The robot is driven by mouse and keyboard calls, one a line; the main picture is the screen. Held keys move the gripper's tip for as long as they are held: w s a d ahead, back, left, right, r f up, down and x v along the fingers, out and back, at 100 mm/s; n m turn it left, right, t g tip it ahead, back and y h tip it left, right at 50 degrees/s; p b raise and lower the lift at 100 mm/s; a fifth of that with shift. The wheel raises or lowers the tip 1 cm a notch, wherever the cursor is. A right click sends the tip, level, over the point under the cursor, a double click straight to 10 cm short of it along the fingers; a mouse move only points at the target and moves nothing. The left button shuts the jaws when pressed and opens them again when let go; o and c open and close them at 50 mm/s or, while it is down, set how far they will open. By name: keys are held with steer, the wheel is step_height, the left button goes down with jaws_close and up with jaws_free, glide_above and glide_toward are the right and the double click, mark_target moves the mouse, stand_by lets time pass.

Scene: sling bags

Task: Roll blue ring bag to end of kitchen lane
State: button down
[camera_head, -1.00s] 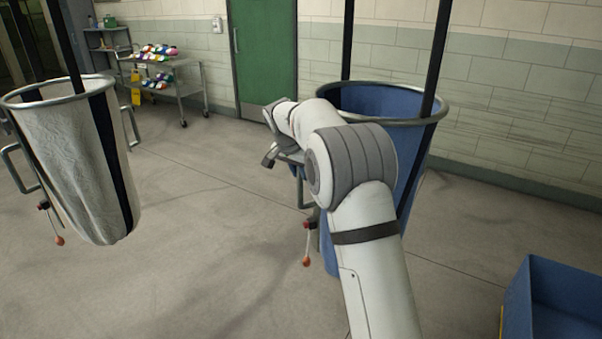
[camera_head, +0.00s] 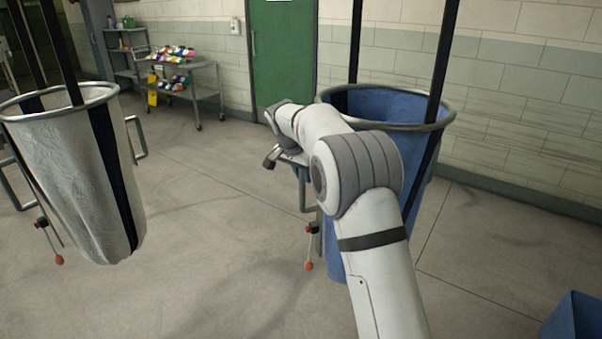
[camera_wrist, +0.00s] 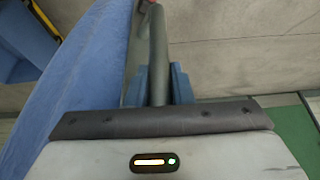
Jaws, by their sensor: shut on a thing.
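The blue ring bag (camera_head: 398,106) hangs open-topped from dark straps under a metal ring, right of centre in the head view, partly hidden by my arm. Its blue side (camera_wrist: 75,95) fills the left of the wrist view. A grey bar handle (camera_head: 305,196) stands out from its left side. My gripper (camera_wrist: 158,86) is shut on this handle (camera_wrist: 158,50), with a blue finger on each side of the bar. In the head view my gripper is mostly hidden behind my wrist.
A white ring bag (camera_head: 75,180) with side handles hangs at the left. A metal cart (camera_head: 195,72) with colourful items stands by the green door (camera_head: 281,55). A blue bin (camera_head: 575,322) sits at the lower right. The floor between the bags is clear.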

steer(key=shift+w+a+r, duration=0.1)
steer(key=shift+w+r, duration=0.2)
steer(key=shift+r, duration=0.1)
steer(key=c, duration=1.6)
jaws_free()
steer(key=shift+w+a+f, duration=0.1)
steer(key=shift+c, duration=0.2)
steer(key=shift+o, duration=0.7)
steer(key=shift+w+a+f, duration=0.1)
steer(key=shift+w, duration=0.05)
steer(key=shift+o, duration=1)
steer(key=shift+f, duration=0.1)
steer(key=v, duration=0.7)
steer(key=shift+r, duration=0.35)
steer(key=shift+s, duration=0.25)
